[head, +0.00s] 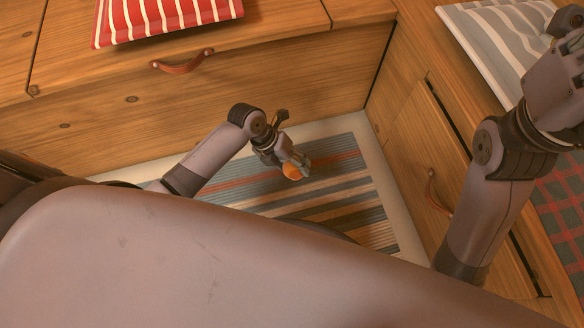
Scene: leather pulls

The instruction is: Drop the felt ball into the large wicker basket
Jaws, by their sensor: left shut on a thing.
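The felt ball (291,171) is small and orange. My left gripper (294,167) is shut on it and holds it above the striped rug. The fingers cover part of the ball. My right arm rises along the right side of the view. Its end, the right gripper (566,22), is at the top right edge, partly cut off, and I cannot tell whether it is open or shut. The large wicker basket is not in this view.
A wooden bench front with a leather pull (183,62) runs across the back, with a red striped cushion (165,17) on top. A wooden cabinet with another leather pull (434,193) stands at right, under a grey striped cushion (495,45). The striped rug (350,190) looks clear.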

